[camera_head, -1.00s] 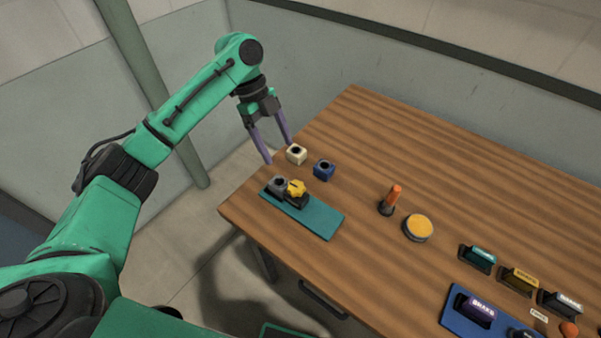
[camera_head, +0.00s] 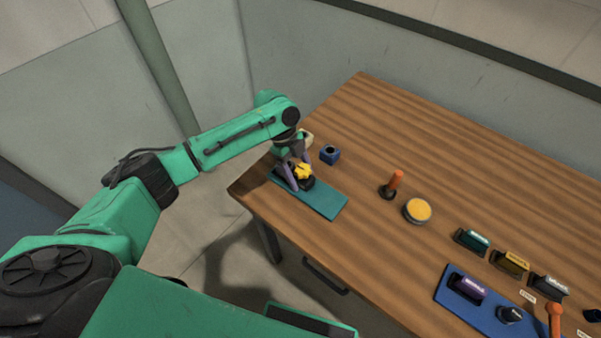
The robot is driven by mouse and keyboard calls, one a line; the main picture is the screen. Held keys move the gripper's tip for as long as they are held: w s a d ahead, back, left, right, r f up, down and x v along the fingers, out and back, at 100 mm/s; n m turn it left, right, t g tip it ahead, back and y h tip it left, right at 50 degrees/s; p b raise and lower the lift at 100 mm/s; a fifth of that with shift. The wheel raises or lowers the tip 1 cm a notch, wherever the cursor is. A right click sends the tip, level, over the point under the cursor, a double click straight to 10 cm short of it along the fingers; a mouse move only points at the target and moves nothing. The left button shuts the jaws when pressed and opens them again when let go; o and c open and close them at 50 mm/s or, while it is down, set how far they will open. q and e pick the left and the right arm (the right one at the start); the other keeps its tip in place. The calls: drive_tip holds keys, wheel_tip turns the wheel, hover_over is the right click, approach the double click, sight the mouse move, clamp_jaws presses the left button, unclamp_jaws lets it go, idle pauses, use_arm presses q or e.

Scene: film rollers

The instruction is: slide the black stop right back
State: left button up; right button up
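The black stop (camera_head: 306,184) sits on the teal plate (camera_head: 325,204) near the table's left corner. A yellow star-shaped knob (camera_head: 304,172) is on top of it. My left gripper (camera_head: 298,176) is lowered over the plate's left end, with its purple fingers apart, one on the near left side of the knob and one behind it. I cannot tell whether the fingers touch the stop. The grey block at that end of the plate is mostly hidden by the gripper. My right gripper is out of view.
A cream block (camera_head: 307,138) and a blue block (camera_head: 330,154) stand close behind the gripper. An orange-handled tool (camera_head: 394,184) and a round yellow-topped tin (camera_head: 417,210) stand mid-table. Labelled holders and a blue tray (camera_head: 450,294) are at right. The far table is clear.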

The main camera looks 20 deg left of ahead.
sight(333, 203)
use_arm(q)
clamp_jaws()
drive_tip(key=shift+s+d+r, duration=0.1)
drive_tip(key=shift+d, duration=0.2)
drive_tip(key=s+d+p, duration=0.1)
drive_tip(key=d, duration=0.1)
drive_tip(key=s+d+p, duration=0.1)
drive_tip(key=d, duration=0.2)
drive_tip(key=s+d+p, duration=0.1)
drive_tip(key=d, duration=0.2)
drive_tip(key=shift+s+d, duration=0.1)
drive_tip(key=shift+o, duration=1.8)
unclamp_jaws()
drive_tip(key=shift+d, duration=0.1)
